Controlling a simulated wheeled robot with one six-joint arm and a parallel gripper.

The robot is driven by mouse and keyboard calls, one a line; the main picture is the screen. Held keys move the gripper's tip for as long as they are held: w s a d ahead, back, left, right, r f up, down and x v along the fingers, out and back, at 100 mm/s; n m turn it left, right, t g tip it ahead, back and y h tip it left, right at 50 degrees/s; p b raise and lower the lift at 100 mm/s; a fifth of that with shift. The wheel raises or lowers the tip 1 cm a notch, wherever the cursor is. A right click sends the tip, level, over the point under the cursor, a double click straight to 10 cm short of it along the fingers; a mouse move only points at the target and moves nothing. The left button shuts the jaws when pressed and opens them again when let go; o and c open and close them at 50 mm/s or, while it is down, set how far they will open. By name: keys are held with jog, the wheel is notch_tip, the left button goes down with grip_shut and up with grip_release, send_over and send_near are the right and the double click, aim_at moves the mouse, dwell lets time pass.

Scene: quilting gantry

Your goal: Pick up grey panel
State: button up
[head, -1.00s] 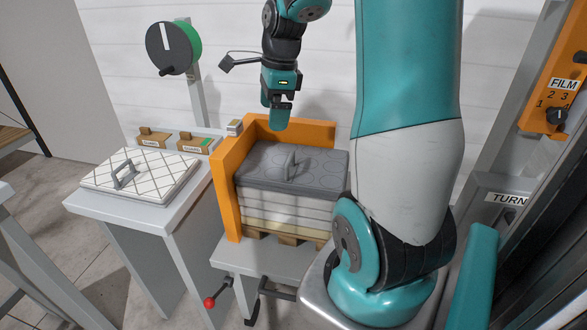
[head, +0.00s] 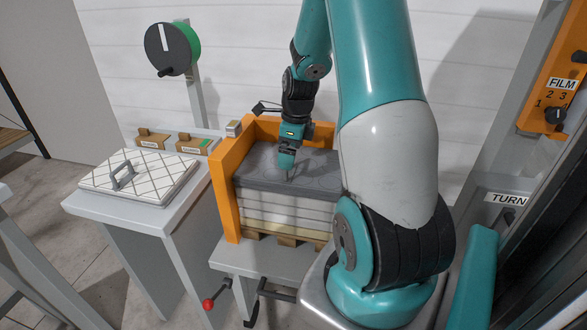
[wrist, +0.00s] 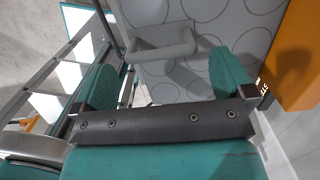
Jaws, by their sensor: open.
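The grey panel (head: 258,172), with round outlines on its top, lies flat on a stack of white panels. My gripper (head: 287,165) is open and points down over the middle of the panel, hiding most of its handle in the head view. In the wrist view the panel (wrist: 235,22) fills the top, and its bar handle (wrist: 165,50) shows between the open fingers of my gripper (wrist: 165,70), with a gap on each side. I cannot tell whether the fingertips are down level with the handle.
An orange corner frame (head: 228,185) stands around the left and back of the stack (head: 280,212). To the left, a grey table (head: 130,213) holds a white quilted panel with a handle (head: 150,180). Small brown boxes (head: 190,147) and a green-black reel (head: 172,50) are behind.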

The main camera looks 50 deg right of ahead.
aim_at(316, 172)
jog(key=f, duration=0.5)
jog(key=shift+w+a, duration=0.1)
jog(key=shift+w, duration=0.2)
jog(key=c, duration=0.9)
jog(key=shift+r, duration=0.1)
